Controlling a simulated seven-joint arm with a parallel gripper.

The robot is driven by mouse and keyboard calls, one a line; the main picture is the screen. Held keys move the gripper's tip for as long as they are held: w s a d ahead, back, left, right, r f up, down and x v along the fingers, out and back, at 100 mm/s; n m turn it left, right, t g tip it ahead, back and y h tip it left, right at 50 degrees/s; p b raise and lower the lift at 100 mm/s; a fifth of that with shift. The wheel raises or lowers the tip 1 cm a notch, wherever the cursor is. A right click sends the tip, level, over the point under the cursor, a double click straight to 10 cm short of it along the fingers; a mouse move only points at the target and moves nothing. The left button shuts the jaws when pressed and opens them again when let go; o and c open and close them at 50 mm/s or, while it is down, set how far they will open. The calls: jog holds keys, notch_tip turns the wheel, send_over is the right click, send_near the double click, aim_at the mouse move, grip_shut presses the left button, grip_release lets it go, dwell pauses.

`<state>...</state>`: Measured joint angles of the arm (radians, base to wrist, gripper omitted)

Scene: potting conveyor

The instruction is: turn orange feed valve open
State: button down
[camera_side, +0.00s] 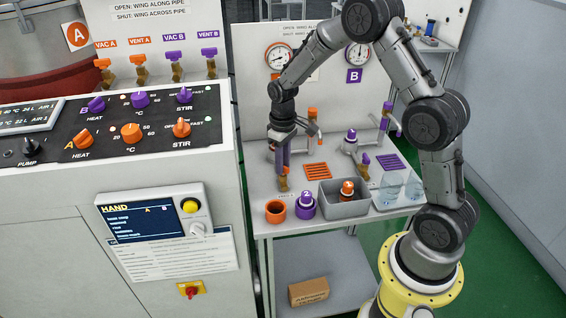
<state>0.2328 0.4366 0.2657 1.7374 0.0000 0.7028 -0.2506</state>
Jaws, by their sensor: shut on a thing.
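The orange feed valve (284,184) stands at the left of the work table, a small brass body with a bit of orange at its top. My gripper (283,167) points down from above and is shut on the valve's orange handle. The fingers hide most of the handle, so I cannot tell whether it lies along or across the pipe. A purple valve (365,160) of similar form stands further right on the table, apart from my gripper.
In front stand an orange cup (276,213), a purple cup (305,212) with a bottle, and a grey bin (345,208) holding an orange-topped bottle. Glass beakers (412,187) are at the right. Orange (317,170) and purple (390,161) grids lie behind. The control cabinet (222,170) borders the left.

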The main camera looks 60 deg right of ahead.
jog(key=m, duration=0.4)
jog(key=shift+r+m, duration=0.1)
jog(key=shift+m, duration=0.2)
jog(key=m, duration=0.4)
jog(key=shift+m, duration=0.3)
jog(key=c, duration=0.9)
grip_release()
notch_tip(320, 180, up, 14)
